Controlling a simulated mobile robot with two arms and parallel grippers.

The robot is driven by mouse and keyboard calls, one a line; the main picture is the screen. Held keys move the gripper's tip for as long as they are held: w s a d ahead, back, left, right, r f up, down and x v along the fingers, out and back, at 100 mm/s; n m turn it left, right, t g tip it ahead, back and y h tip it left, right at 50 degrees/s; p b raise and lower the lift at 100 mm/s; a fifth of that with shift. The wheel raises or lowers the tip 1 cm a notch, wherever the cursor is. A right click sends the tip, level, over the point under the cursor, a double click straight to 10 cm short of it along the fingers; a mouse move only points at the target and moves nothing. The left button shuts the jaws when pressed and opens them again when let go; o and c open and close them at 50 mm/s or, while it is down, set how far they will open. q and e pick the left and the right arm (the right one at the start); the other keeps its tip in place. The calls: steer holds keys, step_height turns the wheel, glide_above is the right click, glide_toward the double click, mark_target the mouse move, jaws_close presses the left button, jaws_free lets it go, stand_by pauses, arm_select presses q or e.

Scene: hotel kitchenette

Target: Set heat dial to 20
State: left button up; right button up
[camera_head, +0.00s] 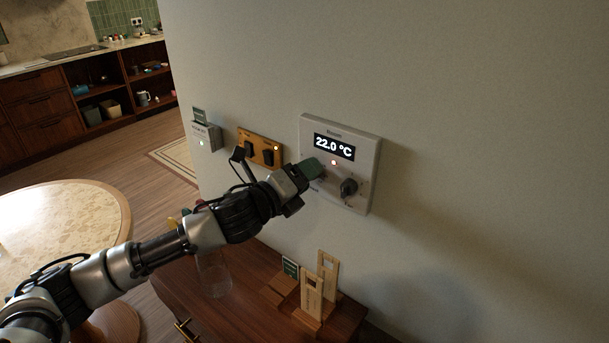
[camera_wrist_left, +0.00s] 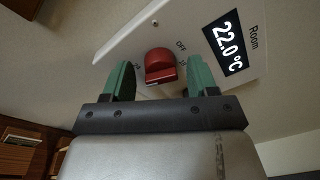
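The white thermostat panel (camera_head: 366,143) is on the wall, and its display (camera_head: 334,147) reads 22.0 °C. A black knob (camera_head: 349,187) sits at its lower right. My left gripper (camera_head: 312,169) is at the panel's lower left. In the left wrist view, a red knob (camera_wrist_left: 160,66) on the panel (camera_wrist_left: 185,22) lies between the two green fingers of my left gripper (camera_wrist_left: 160,80). The fingers are open, with visible gaps on both sides of the knob. "OFF" is printed near the red knob. In the head view my gripper hides this knob. My right gripper is not seen.
A wooden switch plate (camera_head: 260,147) and a grey wall box (camera_head: 204,136) are left of the panel. Below, a dark wooden table (camera_head: 237,315) holds a clear glass (camera_head: 214,275) and wooden stands (camera_head: 309,293). The wall right of the panel is clear.

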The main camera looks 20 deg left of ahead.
arm_select(q)
steer(key=c, duration=0.8)
steer(key=shift+n, duration=0.4)
steer(key=n+p, duration=0.1)
steer(key=n, duration=0.5)
steer(key=n+t+y, duration=0.1)
steer(key=n, duration=0.6)
steer(key=n+t+y+p, duration=0.1)
steer(key=n, duration=0.6)
steer(key=shift+s+d+f+p, duration=0.1)
steer(key=shift+d+f+p, duration=0.05)
steer(key=shift+f+p, duration=0.15)
steer(key=shift+n, duration=0.4)
